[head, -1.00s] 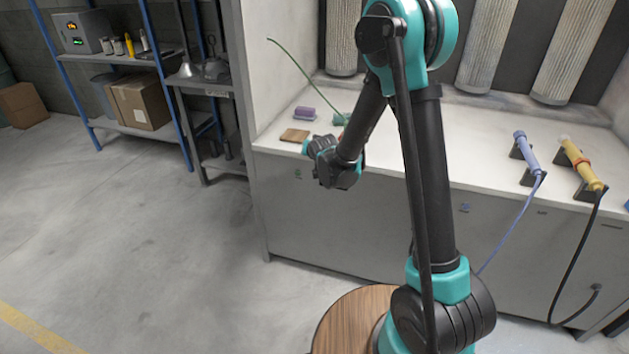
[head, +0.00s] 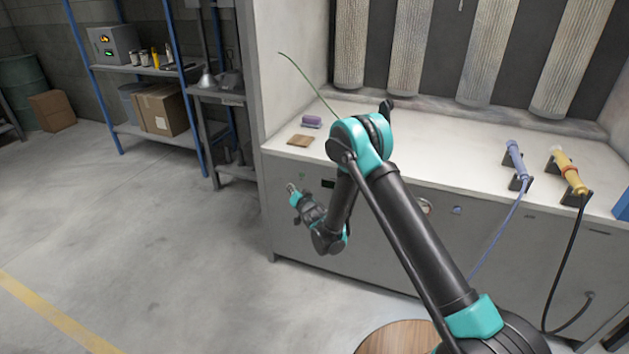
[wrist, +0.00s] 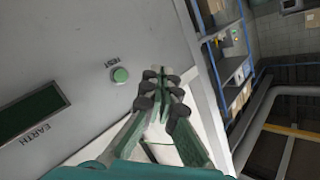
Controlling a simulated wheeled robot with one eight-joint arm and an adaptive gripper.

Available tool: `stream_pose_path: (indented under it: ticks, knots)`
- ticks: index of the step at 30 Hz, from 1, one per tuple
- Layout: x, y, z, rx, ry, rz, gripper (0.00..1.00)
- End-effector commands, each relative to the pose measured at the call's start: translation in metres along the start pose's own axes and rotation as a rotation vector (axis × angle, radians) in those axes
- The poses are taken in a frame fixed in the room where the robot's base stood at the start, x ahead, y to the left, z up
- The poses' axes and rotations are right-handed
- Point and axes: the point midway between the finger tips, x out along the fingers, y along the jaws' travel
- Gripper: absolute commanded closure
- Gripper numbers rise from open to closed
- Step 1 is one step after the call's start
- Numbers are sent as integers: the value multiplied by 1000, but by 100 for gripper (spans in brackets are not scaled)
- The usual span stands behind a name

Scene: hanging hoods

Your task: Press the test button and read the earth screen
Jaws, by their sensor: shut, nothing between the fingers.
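The round green test button (wrist: 120,75) sits on the grey front panel under the printed word TEST in the wrist view. The earth screen (wrist: 32,112) is a dark green rectangle beside the word EARTH, with no reading visible on it. The screen also shows small and dark in the head view (head: 328,184). My gripper (wrist: 161,76) is shut and empty, its fingertips just right of the button in the wrist view; any gap in depth is hard to tell. In the head view my gripper (head: 292,188) is low in front of the panel, near its left end.
The white worktop (head: 420,135) above the panel holds a purple block (head: 311,121), a brown pad (head: 300,140), a blue handpiece (head: 515,158) and a yellow one (head: 570,170), with cables hanging down. Blue shelving (head: 165,70) stands at left.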

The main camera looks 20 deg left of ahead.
Motion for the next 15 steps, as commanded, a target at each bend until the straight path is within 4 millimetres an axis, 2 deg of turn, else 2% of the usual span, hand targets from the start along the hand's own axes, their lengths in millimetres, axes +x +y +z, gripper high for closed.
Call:
stream_pose_path:
  ticks: [1, 5, 15]
  knots:
    - [2, -3, 8, 4, 1, -13, 100]
    - [4, -8, 18, 11, 3, -33, 100]
    - [4, -8, 19, 13, 4, -35, 100]
